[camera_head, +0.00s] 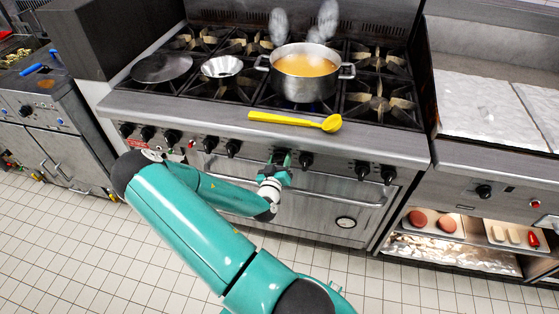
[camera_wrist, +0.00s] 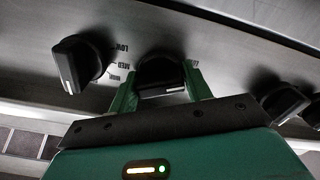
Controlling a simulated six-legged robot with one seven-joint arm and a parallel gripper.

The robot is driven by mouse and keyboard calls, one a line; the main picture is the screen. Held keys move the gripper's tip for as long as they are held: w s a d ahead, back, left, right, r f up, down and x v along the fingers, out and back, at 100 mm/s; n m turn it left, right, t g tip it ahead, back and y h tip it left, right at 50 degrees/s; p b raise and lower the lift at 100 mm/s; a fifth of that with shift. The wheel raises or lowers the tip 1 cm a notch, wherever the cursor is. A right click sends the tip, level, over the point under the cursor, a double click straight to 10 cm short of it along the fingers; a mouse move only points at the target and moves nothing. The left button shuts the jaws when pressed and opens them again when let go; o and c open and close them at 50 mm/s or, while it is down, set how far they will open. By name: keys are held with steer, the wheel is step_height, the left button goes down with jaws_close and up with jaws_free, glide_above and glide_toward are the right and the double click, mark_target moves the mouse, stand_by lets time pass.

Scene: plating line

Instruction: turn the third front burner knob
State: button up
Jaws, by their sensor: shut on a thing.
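My gripper (camera_head: 276,162) is at the stove's front panel, shut on a black burner knob. In the wrist view the green fingers of my gripper (camera_wrist: 160,88) stand on either side of this gripped knob (camera_wrist: 160,74), with its white mark line low and roughly level. In the head view my gripper mostly hides that knob. Another black knob (camera_wrist: 80,64) with its dial lettering is to its left in the wrist view. A neighbouring knob (camera_head: 306,161) is just right of my gripper in the head view. More knobs (camera_head: 172,136) line the panel.
A yellow spoon (camera_head: 295,121) lies on the stove's front ledge above my gripper. A steaming pot of soup (camera_head: 306,72) and two pans (camera_head: 162,68) stand on the burners. An oven door handle (camera_head: 325,188) runs below the knobs. The tiled floor in front is clear.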

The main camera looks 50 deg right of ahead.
steer(key=o, duration=0.9)
steer(key=shift+a, duration=0.1)
steer(key=v, duration=1.3)
steer(key=shift+s+a, duration=0.2)
steer(key=shift+a, duration=0.1)
